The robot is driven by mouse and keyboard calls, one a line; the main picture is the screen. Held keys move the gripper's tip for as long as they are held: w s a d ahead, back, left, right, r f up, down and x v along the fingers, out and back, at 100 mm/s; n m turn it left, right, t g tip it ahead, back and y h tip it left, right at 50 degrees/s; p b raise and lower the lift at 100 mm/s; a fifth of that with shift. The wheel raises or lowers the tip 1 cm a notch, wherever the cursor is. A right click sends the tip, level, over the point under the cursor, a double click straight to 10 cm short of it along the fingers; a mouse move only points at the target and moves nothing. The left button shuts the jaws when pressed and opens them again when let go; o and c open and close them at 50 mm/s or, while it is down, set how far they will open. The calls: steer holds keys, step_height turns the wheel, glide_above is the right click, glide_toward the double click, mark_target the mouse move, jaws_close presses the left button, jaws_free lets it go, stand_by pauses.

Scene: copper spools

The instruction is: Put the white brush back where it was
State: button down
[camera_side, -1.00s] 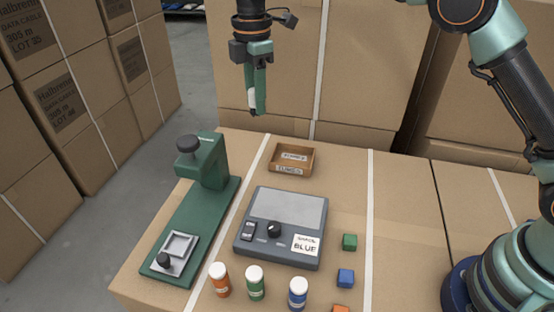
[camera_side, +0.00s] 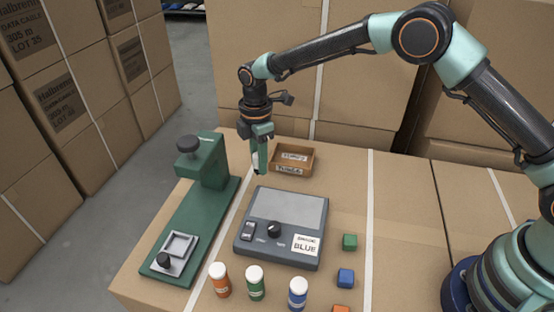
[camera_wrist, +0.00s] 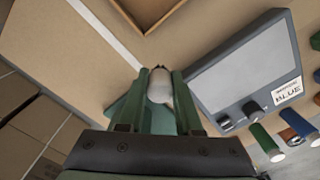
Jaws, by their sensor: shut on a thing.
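My gripper (camera_side: 260,167) is shut on the white brush (camera_side: 255,162) and points downward. In the wrist view the brush (camera_wrist: 160,88) shows as a white rounded body with a dark tip, between the two green fingers. In the side view the fingers hide most of it. The gripper hangs left of the small brown wooden tray (camera_side: 311,161) and behind the grey device. The tray carries labels and also shows in the wrist view at the top edge (camera_wrist: 150,29). I cannot tell exactly how high the brush is above the box top.
A green press (camera_side: 205,170) stands to the left. A grey device (camera_side: 290,205) with a knob and a "BLUE" card lies in the middle. Several capped bottles (camera_side: 255,284) and small cubes (camera_side: 349,242) are at the front. The right side of the box top is clear.

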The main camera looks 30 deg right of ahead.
steer(key=shift+f, duration=1.7)
steer(key=shift+f, duration=0.1)
steer(key=c, duration=0.6)
jaws_free()
